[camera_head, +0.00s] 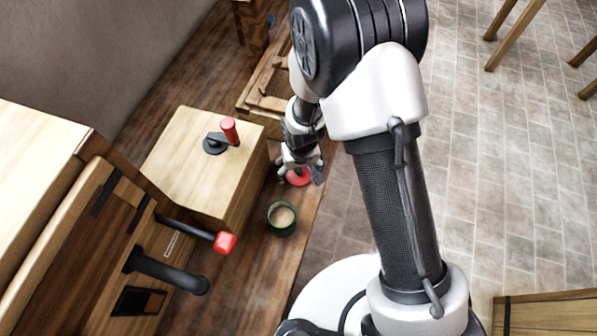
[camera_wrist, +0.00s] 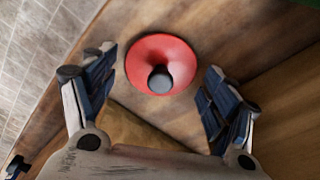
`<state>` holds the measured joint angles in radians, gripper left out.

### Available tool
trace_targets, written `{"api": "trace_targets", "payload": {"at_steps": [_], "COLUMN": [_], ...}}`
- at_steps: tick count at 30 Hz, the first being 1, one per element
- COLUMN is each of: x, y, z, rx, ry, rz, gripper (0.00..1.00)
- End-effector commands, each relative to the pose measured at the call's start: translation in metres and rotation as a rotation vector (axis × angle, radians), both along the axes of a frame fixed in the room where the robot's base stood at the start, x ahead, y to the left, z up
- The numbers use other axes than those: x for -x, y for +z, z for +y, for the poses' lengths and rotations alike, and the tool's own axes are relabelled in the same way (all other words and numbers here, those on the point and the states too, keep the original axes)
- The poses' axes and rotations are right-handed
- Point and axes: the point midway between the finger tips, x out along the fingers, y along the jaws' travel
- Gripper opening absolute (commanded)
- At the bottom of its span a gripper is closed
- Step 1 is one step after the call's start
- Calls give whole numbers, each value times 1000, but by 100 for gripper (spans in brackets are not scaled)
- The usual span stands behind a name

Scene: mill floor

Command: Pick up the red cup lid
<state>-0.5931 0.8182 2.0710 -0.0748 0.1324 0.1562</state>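The red cup lid (camera_wrist: 178,57) is a round red disc with a dark knob on top. In the wrist view it lies on the brown wooden surface, between and a little beyond my open fingers. My gripper (camera_wrist: 160,90) is open, with one finger on each side of the lid and visible gaps to both. In the head view my gripper (camera_head: 300,177) is low over the wooden bench, and the lid (camera_head: 299,178) shows partly behind its fingers.
A green cup (camera_head: 281,217) with pale contents stands near the lid. A wooden box (camera_head: 200,165) with a red-handled crank (camera_head: 229,131) stands to the left. A red-tipped lever (camera_head: 225,242) sticks out nearby. The bench edge is close to the lid, with tiled floor (camera_head: 490,190) beyond.

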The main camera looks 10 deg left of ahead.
Motion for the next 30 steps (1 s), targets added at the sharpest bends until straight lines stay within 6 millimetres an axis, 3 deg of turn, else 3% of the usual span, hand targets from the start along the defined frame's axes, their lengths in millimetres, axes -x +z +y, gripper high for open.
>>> {"api": "trace_targets", "payload": {"at_steps": [16, 25, 30], "x": [0, 0, -1], "y": [0, 3, 18], "z": [0, 0, 1], "rx": [0, 0, -1], "ry": [0, 0, 1], "rz": [0, -1, -3], "gripper": [38, 38, 38]}}
